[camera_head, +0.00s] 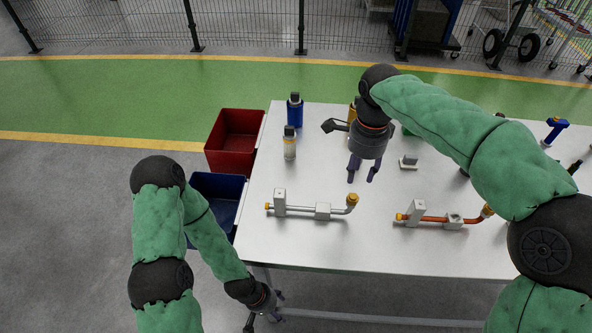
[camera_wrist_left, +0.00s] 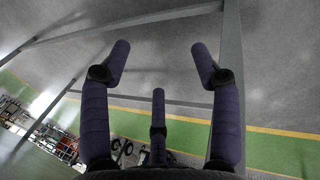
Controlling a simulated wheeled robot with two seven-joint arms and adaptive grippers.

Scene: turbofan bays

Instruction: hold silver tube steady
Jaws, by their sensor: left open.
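The silver tube (camera_head: 332,210) lies on the left front of the white table, held in two small light grey blocks (camera_head: 279,202), with yellow-orange ends. My left gripper (camera_head: 276,306) is low, in front of the table's front edge, apart from the tube. In the left wrist view my left gripper (camera_wrist_left: 160,62) has its fingers spread, with nothing between them. My right gripper (camera_head: 362,176) points down over the table, behind the tube's right end. Its fingers are apart and nothing shows between them.
A similar orange tube (camera_head: 435,219) in blocks lies to the right. A blue bottle (camera_head: 295,111) and a white bottle (camera_head: 290,147) stand behind. Red (camera_head: 236,137) and blue (camera_head: 217,187) bins stand left of the table (camera_head: 330,250). The table's front strip is bare.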

